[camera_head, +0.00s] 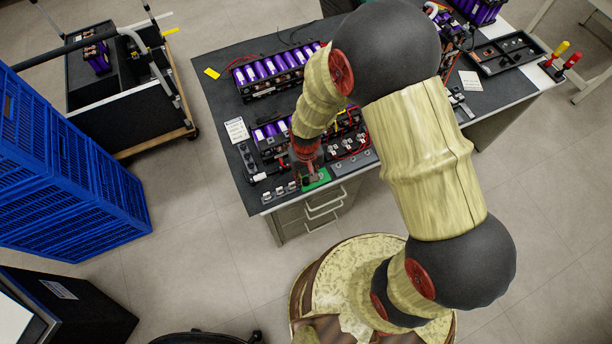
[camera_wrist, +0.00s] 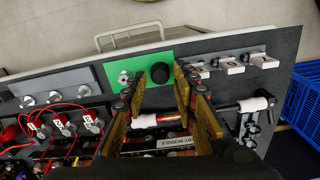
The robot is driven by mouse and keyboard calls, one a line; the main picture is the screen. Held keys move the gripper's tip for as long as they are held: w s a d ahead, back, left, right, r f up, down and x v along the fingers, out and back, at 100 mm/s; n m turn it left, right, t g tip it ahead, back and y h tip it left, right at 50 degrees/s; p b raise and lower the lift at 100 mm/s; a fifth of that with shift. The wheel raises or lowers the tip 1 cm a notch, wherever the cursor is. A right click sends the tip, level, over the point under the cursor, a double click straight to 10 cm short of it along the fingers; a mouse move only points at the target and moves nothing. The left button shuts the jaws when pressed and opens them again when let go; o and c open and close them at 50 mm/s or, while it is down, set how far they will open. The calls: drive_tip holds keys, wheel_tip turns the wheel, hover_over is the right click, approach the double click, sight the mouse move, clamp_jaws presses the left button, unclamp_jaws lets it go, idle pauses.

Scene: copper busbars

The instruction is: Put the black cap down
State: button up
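The black cap (camera_wrist: 160,72) is a small round piece on the green plate (camera_wrist: 148,60) near the table's edge. In the wrist view it shows between and just beyond the tips of my gripper (camera_wrist: 158,80). The two fingers are spread, with a visible gap on each side of the cap. I cannot tell the cap's exact height over the plate. In the head view my gripper (camera_head: 308,172) is over the green plate (camera_head: 317,180), and I cannot make out the cap there.
A small silver fitting (camera_wrist: 125,77) sits on the plate left of the cap. White-topped grey holders (camera_wrist: 230,65) stand to the right, and a grey strip with metal knobs (camera_wrist: 55,96) to the left. A copper-coloured bar (camera_wrist: 170,118) shows between my fingers. Battery modules (camera_head: 275,66) crowd the table.

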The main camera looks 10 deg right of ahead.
wheel_tip(320, 180, up, 11)
drive_tip(key=p, duration=0.3)
wheel_tip(320, 180, up, 10)
drive_tip(key=f+t, duration=0.1)
hover_over(306, 180)
drive_tip(key=w+d, duration=0.1)
drive_tip(key=d, duration=0.2)
drive_tip(key=s+d+r+t, duration=0.1)
drive_tip(key=s+d+r, duration=0.2)
drive_tip(key=r, duration=0.4)
drive_tip(key=s+d+r+m+t, duration=0.1)
drive_tip(key=s+d+r+t, duration=0.1)
drive_tip(key=s+r, duration=0.3)
drive_tip(key=s+d+r+t, duration=0.1)
drive_tip(key=s+d+r, duration=0.3)
drive_tip(key=r, duration=0.6)
drive_tip(key=shift+s+r+m+t, duration=0.3)
drive_tip(key=shift+s, duration=0.3)
